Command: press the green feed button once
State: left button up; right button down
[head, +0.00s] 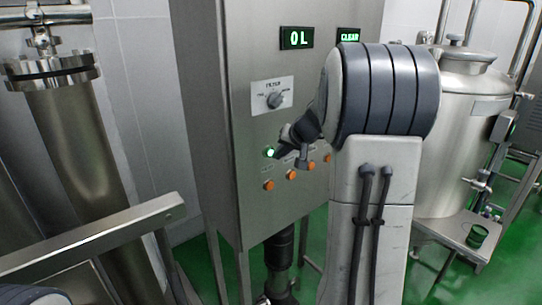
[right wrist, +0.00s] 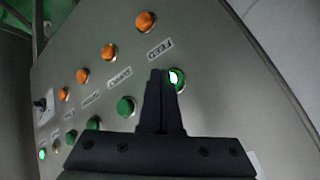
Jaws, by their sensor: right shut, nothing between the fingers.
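The green feed button (head: 270,152) is lit on the front of the steel cabinet. It also shows in the right wrist view (right wrist: 177,79), with the FEED label beside it and an orange button beyond the label. My right gripper (head: 282,150) is shut and empty, its tips close to the lit button in the head view. In the right wrist view the fingertips (right wrist: 161,75) overlap the button's left edge. I cannot tell whether they touch it. My left gripper is not in view.
Several orange buttons (head: 268,185) and other green buttons (right wrist: 125,107) sit near the feed button. Above are a filter knob (head: 275,100) and displays reading "0 L" (head: 296,38) and "CLEAR" (head: 348,35). A steel tank (head: 465,100) stands at right, a metal rail (head: 110,235) at lower left.

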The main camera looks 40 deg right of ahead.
jog(key=shift+s, duration=0.2)
jog(key=shift+s, duration=0.1)
jog(key=s+b, duration=0.2)
jog(key=s, duration=0.1)
jog(key=s+b, duration=0.1)
jog(key=s, duration=0.1)
jog(key=shift+d, duration=0.25)
jog(key=shift+w, duration=0.1)
dwell(0.7)
